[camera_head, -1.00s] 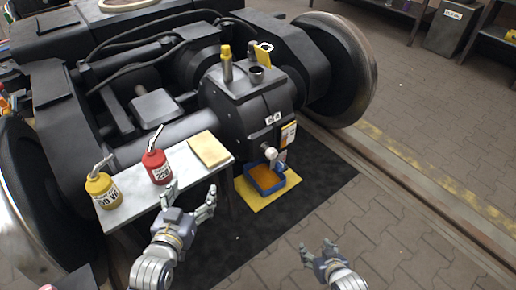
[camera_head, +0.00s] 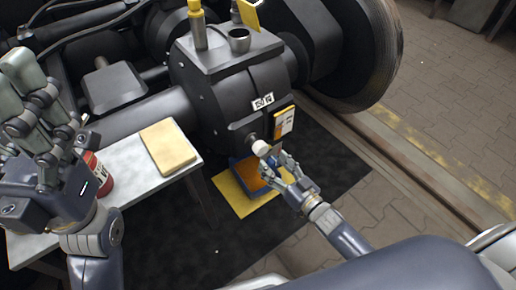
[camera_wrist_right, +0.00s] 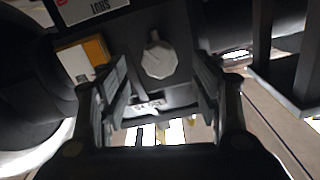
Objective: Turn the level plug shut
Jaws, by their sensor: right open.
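The level plug (camera_head: 261,148) is a pale, faceted knob on the front of the dark gearbox (camera_head: 225,100). In the right wrist view the plug (camera_wrist_right: 158,58) shows between and beyond the two fingers, with a raised ridge on its face. My right gripper (camera_head: 277,168) is open just below and right of the plug in the head view; whether it touches the plug I cannot tell. My left gripper (camera_head: 45,100) is raised at the left above the bench, its fingers spread and empty.
A yellow pad (camera_head: 168,147) and a partly hidden red bottle (camera_head: 98,178) are on the white bench (camera_head: 135,205). A blue tray (camera_head: 240,172) stands on a yellow mat (camera_head: 232,197) under the gearbox. A wheel (camera_head: 365,50) and rail lie to the right.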

